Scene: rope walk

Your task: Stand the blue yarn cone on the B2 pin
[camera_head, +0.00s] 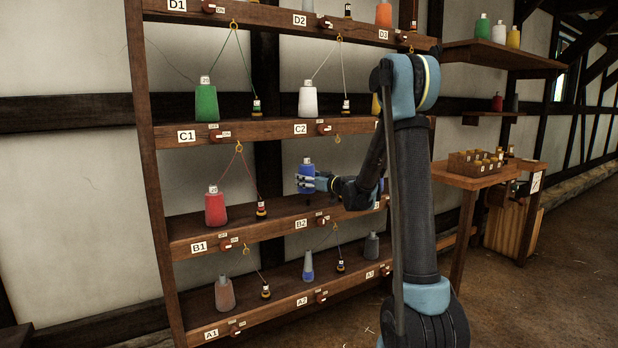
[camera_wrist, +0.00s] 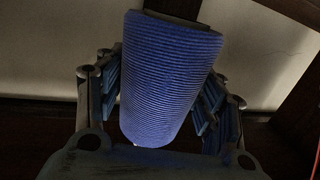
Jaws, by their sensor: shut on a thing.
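The blue yarn cone (camera_head: 307,186) is in my gripper (camera_head: 312,180), above the B2 place on the rack in the head view. The B2 label (camera_head: 301,223) is on the shelf edge just below. In the wrist view the cone (camera_wrist: 170,75) fills the middle, with my gripper's fingers (camera_wrist: 165,85) on both sides of it. The cone looks about upright in the head view. The B2 pin is not visible; I cannot tell whether the cone's base is over it or how large the gap is.
On the same shelf (camera_head: 245,222), a red cone (camera_head: 215,206) stands at B1 to the left. A white cone (camera_head: 308,101) stands above at C2, and a grey and blue cone (camera_head: 308,268) below at A2. Small bobbins hang on threads beside them. A table (camera_head: 480,178) with a box is at right.

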